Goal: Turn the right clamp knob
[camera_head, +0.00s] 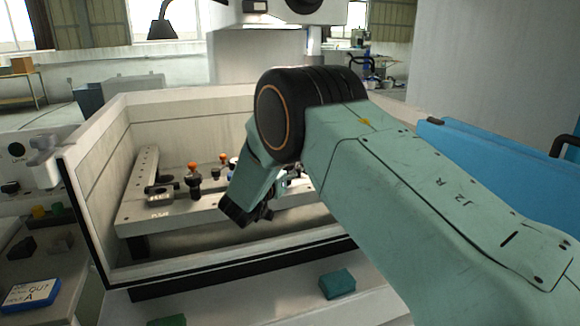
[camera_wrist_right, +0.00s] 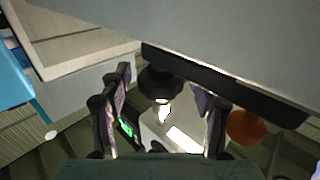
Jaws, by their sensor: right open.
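My right gripper (camera_head: 246,212) hangs from the green arm over the fixture plate in the machine tank. In the right wrist view its two fingers (camera_wrist_right: 162,95) are apart. A dark round knob (camera_wrist_right: 160,83) with a bright metal stud below shows between them; I see no clear contact. An orange ball (camera_wrist_right: 246,127) sits beside the right finger. In the head view, a black clamp part with an orange ball top (camera_head: 193,168) and a second orange ball (camera_head: 223,158) stand left of the gripper. The arm hides the plate's right part. My left gripper is out of view.
Pale tank walls (camera_head: 100,190) surround the plate (camera_head: 200,207). A green block (camera_head: 337,284) lies on the ledge in front. A blue panel (camera_head: 480,160) stands at right.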

